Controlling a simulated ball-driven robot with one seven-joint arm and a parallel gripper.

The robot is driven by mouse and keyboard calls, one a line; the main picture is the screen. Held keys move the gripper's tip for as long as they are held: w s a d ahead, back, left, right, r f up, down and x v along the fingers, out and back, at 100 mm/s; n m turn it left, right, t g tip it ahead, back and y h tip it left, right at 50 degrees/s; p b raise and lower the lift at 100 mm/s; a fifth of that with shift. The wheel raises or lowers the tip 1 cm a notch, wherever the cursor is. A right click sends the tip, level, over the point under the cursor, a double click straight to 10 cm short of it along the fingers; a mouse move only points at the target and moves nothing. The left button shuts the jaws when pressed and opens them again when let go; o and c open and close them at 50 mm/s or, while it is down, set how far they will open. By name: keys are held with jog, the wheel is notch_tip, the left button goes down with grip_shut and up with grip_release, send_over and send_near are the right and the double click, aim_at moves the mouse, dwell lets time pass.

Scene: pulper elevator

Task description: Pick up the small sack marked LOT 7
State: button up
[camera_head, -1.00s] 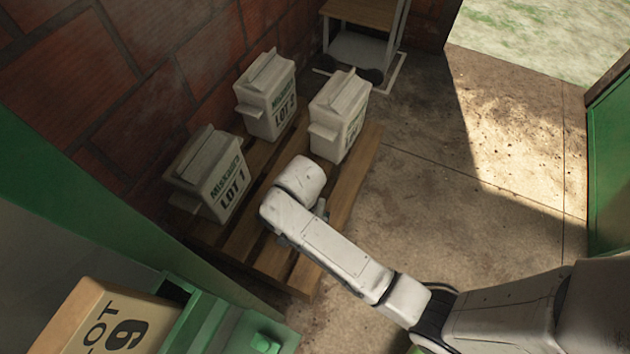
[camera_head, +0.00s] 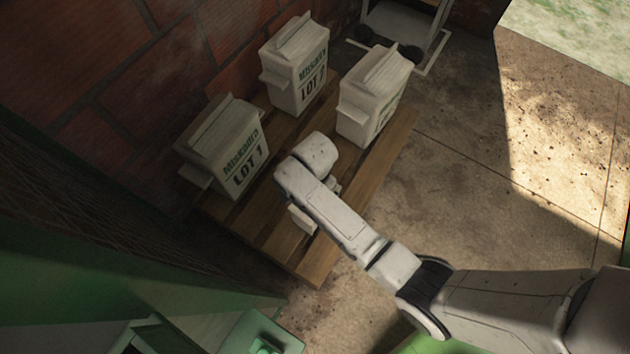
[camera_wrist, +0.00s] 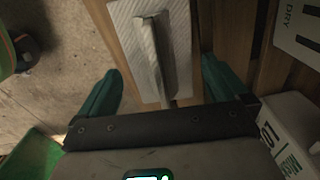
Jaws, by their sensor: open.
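Under my arm in the head view, a pale sack (camera_head: 302,219) shows only in part on the pallet, and its marking is hidden. In the wrist view a pale sack (camera_wrist: 150,50) with a folded top lies between the green fingers of my gripper (camera_wrist: 162,68). They are open on either side of it, and no lot mark is readable on it. My gripper's fingertips are hidden in the head view. I cannot read LOT 7 on any sack.
On the wooden pallet (camera_head: 372,190) stand a LOT 1 sack (camera_head: 225,148), another LOT sack (camera_head: 298,68) behind it and a sack with an unclear mark (camera_head: 372,98). Brick wall lies left. Concrete floor (camera_head: 460,200) is clear at right.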

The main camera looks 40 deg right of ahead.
notch_tip(320, 180, down, 3)
jog(key=shift+r, duration=0.2)
jog(key=shift+c, duration=0.4)
jog(key=shift+r, duration=0.1)
jog(key=c, duration=1.7)
jog(key=shift+r, duration=0.1)
